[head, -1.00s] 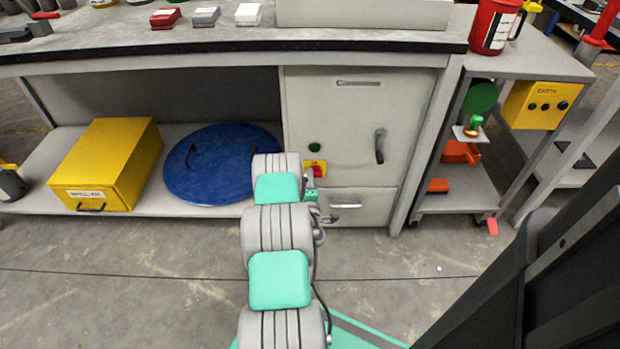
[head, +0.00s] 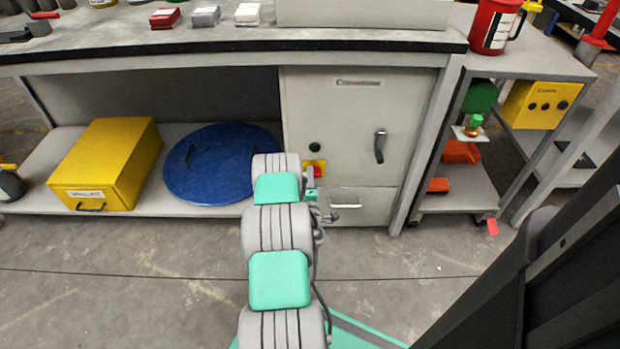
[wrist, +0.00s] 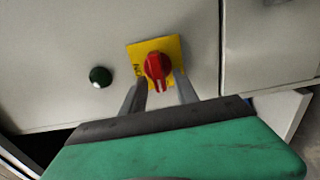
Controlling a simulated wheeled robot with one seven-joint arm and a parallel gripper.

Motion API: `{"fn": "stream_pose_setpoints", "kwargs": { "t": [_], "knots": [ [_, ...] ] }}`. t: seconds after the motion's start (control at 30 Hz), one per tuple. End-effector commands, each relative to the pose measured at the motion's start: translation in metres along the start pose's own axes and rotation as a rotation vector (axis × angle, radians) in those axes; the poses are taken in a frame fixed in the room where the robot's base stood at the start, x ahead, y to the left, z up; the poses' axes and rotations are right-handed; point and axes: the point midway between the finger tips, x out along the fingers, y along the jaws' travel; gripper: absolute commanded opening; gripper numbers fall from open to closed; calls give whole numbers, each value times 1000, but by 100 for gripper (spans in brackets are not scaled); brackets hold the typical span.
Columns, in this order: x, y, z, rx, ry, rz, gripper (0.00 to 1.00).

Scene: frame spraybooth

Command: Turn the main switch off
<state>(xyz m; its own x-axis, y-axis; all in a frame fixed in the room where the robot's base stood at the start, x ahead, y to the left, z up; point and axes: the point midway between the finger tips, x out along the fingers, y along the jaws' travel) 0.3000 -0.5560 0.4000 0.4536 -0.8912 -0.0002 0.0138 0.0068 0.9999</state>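The main switch is a red rotary knob (wrist: 158,66) on a yellow plate (wrist: 173,46) on the grey cabinet front. In the head view the yellow plate (head: 322,163) shows just past the end of my arm, with part of the red knob (head: 317,171). In the wrist view my gripper (wrist: 160,82) has its two fingers apart, one on each side of the knob's lower part. I cannot tell whether the fingers touch the knob. The lettering on the plate is mostly hidden.
A dark green round button (wrist: 100,76) sits left of the switch. The cabinet (head: 345,105) has a dark handle (head: 380,147) to the right. A yellow box (head: 115,165) and a blue round lid (head: 215,165) lie on the low shelf. The floor in front is clear.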

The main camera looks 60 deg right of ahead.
Motion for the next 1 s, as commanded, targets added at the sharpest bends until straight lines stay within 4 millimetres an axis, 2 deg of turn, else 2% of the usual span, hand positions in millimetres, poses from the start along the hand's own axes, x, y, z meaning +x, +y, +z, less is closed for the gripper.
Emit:
{"fn": "stream_pose_setpoints", "kwargs": {
  "t": [0.33,1.0],
  "knots": [
    [-11,-3,-1,0,0,1,36],
    [-74,-2,0,0,0,2,36]
  ]
}}
